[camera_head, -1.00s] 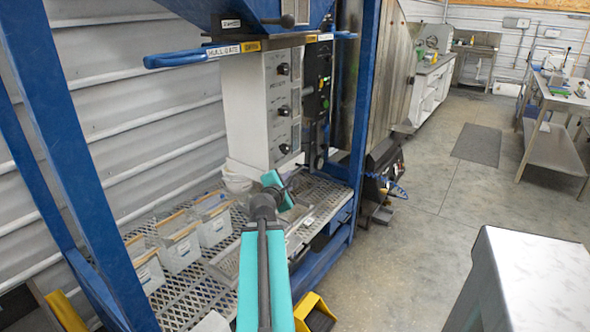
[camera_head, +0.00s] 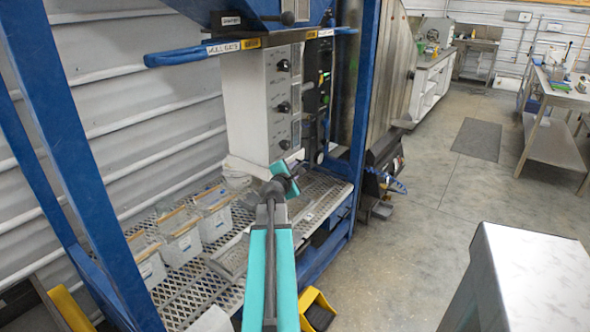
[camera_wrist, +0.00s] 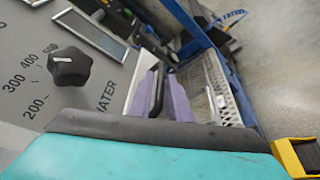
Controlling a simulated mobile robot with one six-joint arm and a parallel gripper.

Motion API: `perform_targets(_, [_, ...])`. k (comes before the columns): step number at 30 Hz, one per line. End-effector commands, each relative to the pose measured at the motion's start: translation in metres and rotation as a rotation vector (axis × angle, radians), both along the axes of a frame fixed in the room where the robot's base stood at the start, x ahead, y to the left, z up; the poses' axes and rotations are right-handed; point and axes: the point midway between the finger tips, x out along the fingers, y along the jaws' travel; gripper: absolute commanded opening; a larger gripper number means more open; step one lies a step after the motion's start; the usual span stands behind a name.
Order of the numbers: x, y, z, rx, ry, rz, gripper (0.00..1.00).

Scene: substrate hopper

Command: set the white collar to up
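A white collar-like piece (camera_head: 246,168) shows under the lower end of the white control box (camera_head: 247,110) in the head view. Its lower part is partly hidden, and I cannot tell whether it is up or down. My arm reaches to just right of it. My gripper's fingers are not clear in the head view. In the wrist view my gripper (camera_wrist: 160,97) shows as purple fingers with a dark part between them, right of the box's dial face. I cannot tell whether they hold anything.
A black dial (camera_wrist: 69,67) with numbers and the word WATER is close to my gripper. Blue frame posts (camera_head: 362,100) and a blue handle bar (camera_head: 180,58) stand around the box. Several white bins (camera_head: 182,245) sit on the mesh shelf.

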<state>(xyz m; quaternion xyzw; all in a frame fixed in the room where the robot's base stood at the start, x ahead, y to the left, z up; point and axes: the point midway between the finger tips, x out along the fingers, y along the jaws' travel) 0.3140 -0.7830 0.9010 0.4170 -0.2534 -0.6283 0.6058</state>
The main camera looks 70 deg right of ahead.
Motion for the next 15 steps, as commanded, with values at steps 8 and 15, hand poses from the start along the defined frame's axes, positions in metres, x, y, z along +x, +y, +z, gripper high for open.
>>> perform_targets(8, [0.0005,-0.0079,-0.0018,0.0,0.0,0.0,0.17])
perform_targets(15, [0.0004,-0.0076,-0.0018,0.0,0.0,0.0,0.17])
